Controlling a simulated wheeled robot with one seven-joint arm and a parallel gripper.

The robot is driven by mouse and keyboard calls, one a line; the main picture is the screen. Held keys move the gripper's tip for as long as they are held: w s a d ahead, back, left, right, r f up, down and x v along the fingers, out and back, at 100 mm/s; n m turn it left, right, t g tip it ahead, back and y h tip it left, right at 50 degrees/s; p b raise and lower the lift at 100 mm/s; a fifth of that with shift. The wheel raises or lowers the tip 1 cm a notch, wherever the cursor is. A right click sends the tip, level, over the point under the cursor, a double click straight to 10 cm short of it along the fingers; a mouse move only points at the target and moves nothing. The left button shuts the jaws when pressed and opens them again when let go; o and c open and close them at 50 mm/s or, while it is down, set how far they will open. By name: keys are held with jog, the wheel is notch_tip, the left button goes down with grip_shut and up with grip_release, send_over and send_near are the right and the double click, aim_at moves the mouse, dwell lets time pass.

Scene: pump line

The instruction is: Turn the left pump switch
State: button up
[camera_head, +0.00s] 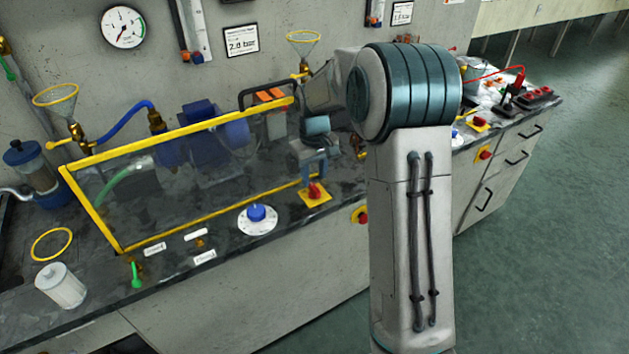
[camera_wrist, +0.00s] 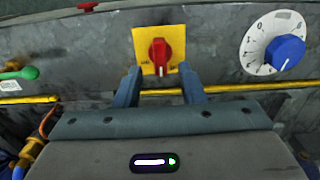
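The left pump switch (camera_head: 314,191) is a red knob on a yellow square plate on the bench top, right of the blue-knobbed dial. In the wrist view the red knob (camera_wrist: 160,53) is upright in the picture, centred just ahead of my gripper. My gripper (camera_wrist: 160,69) is open, with its two blue-grey fingers spread to either side of the knob and empty between them. In the head view my gripper (camera_head: 316,158) is just behind and above the switch. I cannot tell whether the fingers touch the plate.
A blue-knobbed dial (camera_head: 257,218) is close by on the left. A yellow-framed clear guard (camera_head: 180,133) stands left; its bar (camera_wrist: 240,88) passes near the fingers. Another red switch on yellow (camera_head: 478,123) is farther right. A red button (camera_head: 361,217) is on the bench front.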

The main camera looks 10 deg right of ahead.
aim_at(314, 188)
notch_tip(314, 188, up, 10)
jog(key=shift+r, duration=0.25)
jog(key=s+r+m+t+p, duration=0.2)
jog(key=s+r+m+p, duration=0.1)
jog(key=s, duration=2.5)
jog(key=shift+s+d+r+m+t+p, duration=0.2)
jog(key=shift+m+t+p, duration=0.25)
jog(key=shift+p, duration=0.3)
jog(key=shift+w, duration=0.1)
